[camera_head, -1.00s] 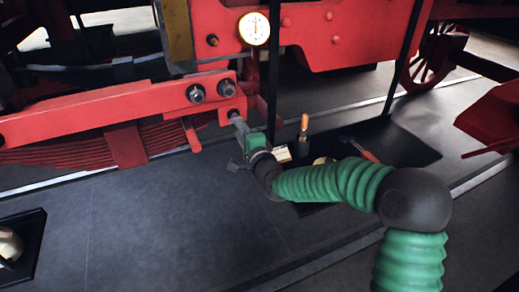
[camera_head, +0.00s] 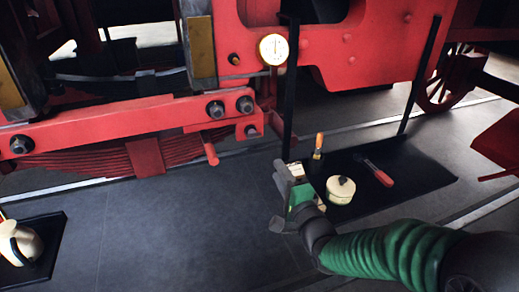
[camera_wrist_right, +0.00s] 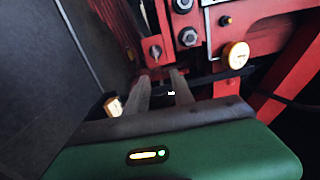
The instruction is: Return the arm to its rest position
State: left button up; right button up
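My right arm, with its green ribbed sleeve (camera_head: 385,250), comes in from the lower right. Its gripper (camera_head: 279,196) is over the dark floor by the near left edge of a black mat (camera_head: 425,165), apart from the red frame. In the right wrist view the two grey fingers (camera_wrist_right: 161,80) stand apart with a gap between them, and I see nothing held. Past the fingertips are a small red part with a bolt (camera_wrist_right: 155,50) and the red frame. My left gripper is not in view.
The red beam (camera_head: 100,125) with large bolts and a red lever (camera_head: 210,150) is beyond the gripper. A gauge (camera_head: 273,49) is above. A cream pot (camera_head: 340,189), an orange-topped tool (camera_head: 318,146) and a red-handled tool (camera_head: 378,175) lie on the mat. Open floor (camera_head: 180,230) is left.

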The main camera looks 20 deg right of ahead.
jog(key=s+a+f+n+g+p, duration=0.1)
jog(key=s+f+n+g, duration=0.15)
jog(key=f+n, duration=0.2)
jog(key=s+a+f+n+g+p, duration=0.1)
jog(key=s+f+n+g, duration=0.1)
jog(key=f+n+g, duration=0.3)
jog(key=s+f+n+g+p, duration=0.1)
jog(key=s+f+n+g, duration=0.3)
jog(key=s, duration=0.4)
jog(key=s+a+f+n+g+p, duration=0.1)
jog(key=s+f+n+g, duration=0.3)
jog(key=s, duration=0.5)
jog(key=shift+f+h, duration=0.3)
jog(key=shift+f, duration=0.4)
jog(key=shift+a, duration=0.1)
